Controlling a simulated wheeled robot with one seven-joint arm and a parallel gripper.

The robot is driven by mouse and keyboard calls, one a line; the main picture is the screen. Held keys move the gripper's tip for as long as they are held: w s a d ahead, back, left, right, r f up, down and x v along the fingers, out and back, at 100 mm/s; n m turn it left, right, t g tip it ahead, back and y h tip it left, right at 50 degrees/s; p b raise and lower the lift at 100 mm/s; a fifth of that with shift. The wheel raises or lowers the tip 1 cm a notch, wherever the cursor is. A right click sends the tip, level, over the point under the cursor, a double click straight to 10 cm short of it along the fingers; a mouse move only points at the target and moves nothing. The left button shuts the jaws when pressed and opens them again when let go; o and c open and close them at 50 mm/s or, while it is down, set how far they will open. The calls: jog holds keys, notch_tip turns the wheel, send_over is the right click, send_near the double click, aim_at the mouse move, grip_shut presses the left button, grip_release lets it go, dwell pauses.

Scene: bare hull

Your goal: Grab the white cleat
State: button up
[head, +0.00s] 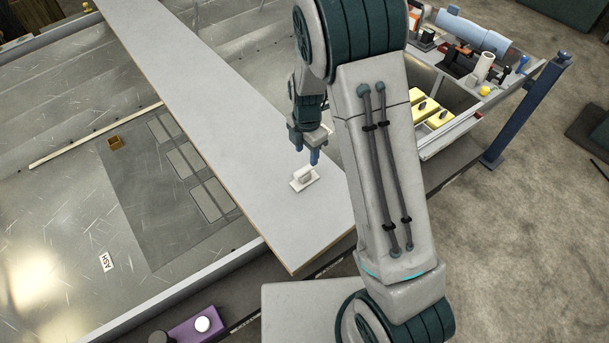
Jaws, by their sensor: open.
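The white cleat (304,178) sits on the long grey plank (235,140), near the plank's front end. It looks like a small block or bar on a flat white base plate. My gripper (306,154) is above the cleat and points down at it, with its blue fingertips apart. The fingers look clear of the cleat, though the exact height gap is hard to tell. Nothing shows between the fingers. My arm hides part of the plank's right edge.
The plank spans the metal hull (60,240). A purple box (197,327) with a white knob stands at the front left. At the right are yellow blocks (432,113), a bench with tools and a blue post (525,112). The plank around the cleat is bare.

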aim_at(305, 168)
notch_tip(305, 168, down, 5)
jog(key=shift+f, duration=0.1)
jog(key=shift+a+f+p, duration=0.15)
jog(key=shift+f+p, duration=0.1)
jog(key=shift+f, duration=1.05)
jog(key=shift+a+f+p, duration=0.15)
jog(key=shift+f+p, duration=0.1)
jog(key=shift+f, duration=1.05)
jog(key=c, duration=0.8)
